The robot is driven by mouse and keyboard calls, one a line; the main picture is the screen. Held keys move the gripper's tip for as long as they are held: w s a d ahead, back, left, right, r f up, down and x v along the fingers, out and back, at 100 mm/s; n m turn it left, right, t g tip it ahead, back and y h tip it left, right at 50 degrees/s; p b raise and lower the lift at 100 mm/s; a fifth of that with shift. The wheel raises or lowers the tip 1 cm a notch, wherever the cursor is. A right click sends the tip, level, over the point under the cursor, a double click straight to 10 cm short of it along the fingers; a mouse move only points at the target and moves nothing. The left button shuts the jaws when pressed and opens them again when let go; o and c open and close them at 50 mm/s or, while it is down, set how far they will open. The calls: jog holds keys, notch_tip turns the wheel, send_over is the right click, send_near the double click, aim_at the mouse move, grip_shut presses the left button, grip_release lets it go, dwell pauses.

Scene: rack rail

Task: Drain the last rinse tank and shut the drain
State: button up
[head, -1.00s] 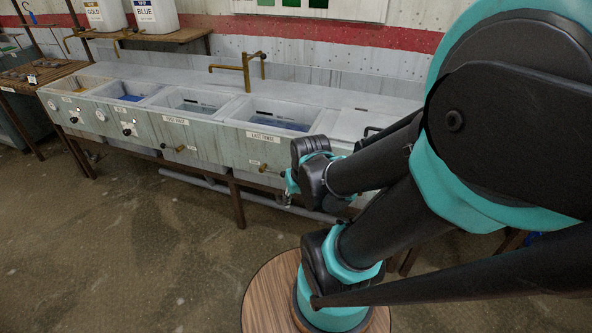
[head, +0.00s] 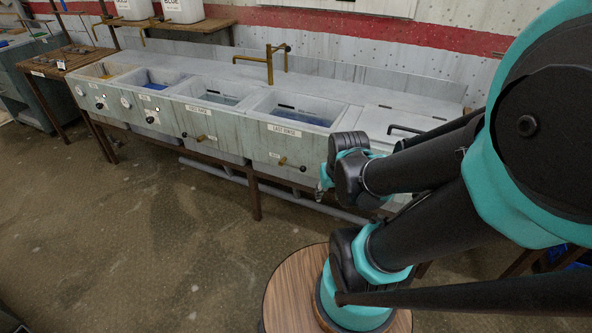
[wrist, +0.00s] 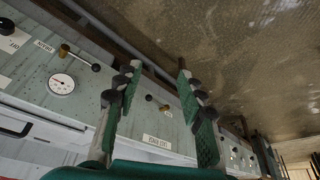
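The last rinse tank (head: 262,103) is the rightmost open basin in the head view, labelled LAST RINSE on its front. Bluish liquid shows inside it; its depth I cannot tell. Below the label is its drain lever (head: 283,161), brass with a black knob at the right. My gripper (wrist: 155,68) is open and empty, apparently not touching the lever. In the head view my gripper (head: 325,183) is partly hidden by my wrist.
A brass tap (head: 269,64) stands behind. In the wrist view a white dial (wrist: 62,84) and another lever (wrist: 78,57) sit left of my fingers. Open floor lies in front.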

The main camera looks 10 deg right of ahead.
jog(key=shift+w, duration=0.15)
jog(key=shift+c, duration=0.5)
jog(key=n+g+h, duration=0.1)
jog(key=n+g, duration=0.1)
jog(key=n, duration=1)
send_over(296, 167)
jog(key=s+a, duration=0.2)
jog(key=s, duration=0.1)
jog(key=x, duration=1.9)
jog(key=shift+s+d+f, duration=0.15)
jog(key=shift+s+f, duration=0.15)
jog(key=shift+f, duration=0.05)
grip_shut()
